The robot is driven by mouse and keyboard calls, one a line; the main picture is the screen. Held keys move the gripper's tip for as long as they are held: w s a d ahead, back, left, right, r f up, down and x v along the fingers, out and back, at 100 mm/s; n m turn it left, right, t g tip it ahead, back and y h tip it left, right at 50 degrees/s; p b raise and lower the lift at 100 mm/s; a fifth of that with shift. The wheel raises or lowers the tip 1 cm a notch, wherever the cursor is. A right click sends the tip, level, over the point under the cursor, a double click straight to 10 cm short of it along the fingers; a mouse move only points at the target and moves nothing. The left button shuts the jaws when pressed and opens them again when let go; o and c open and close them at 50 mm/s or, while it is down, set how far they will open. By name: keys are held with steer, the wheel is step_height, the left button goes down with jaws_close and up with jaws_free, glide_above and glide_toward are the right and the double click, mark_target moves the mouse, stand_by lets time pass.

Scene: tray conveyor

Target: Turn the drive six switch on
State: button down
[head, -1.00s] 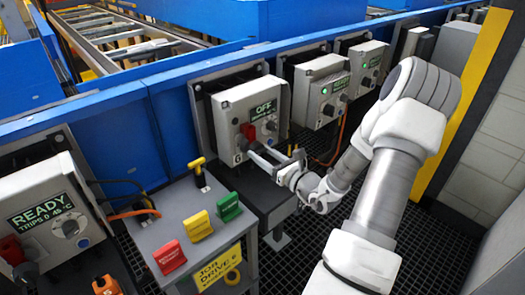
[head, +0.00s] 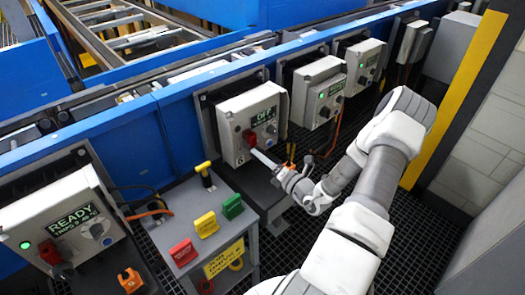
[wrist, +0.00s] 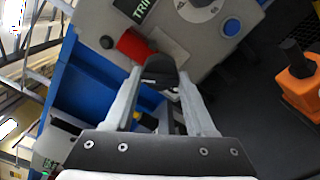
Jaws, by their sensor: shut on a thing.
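In the wrist view the red switch part (wrist: 133,44) shows just beyond the fingers. My gripper (wrist: 162,80) is shut on the dark end (wrist: 160,68) of the switch handle. The fingers hide part of the handle.
A blue button (wrist: 231,27) and a dial (wrist: 200,8) are close to my gripper. An orange block (wrist: 298,80) is at the right. A grey stand (head: 190,215) with red, yellow and green blocks is left of my arm. Other drive boxes (head: 318,95) line the blue rail.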

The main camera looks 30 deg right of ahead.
steer(key=shift+m+p, duration=1.95)
steer(key=shift+m, duration=1.25)
steer(key=shift+c, duration=1.3)
jaws_free()
steer(key=s+d, duration=0.2)
steer(key=s, duration=1.5)
steer(key=shift+s+d, duration=0.15)
steer(key=shift+s, duration=0.05)
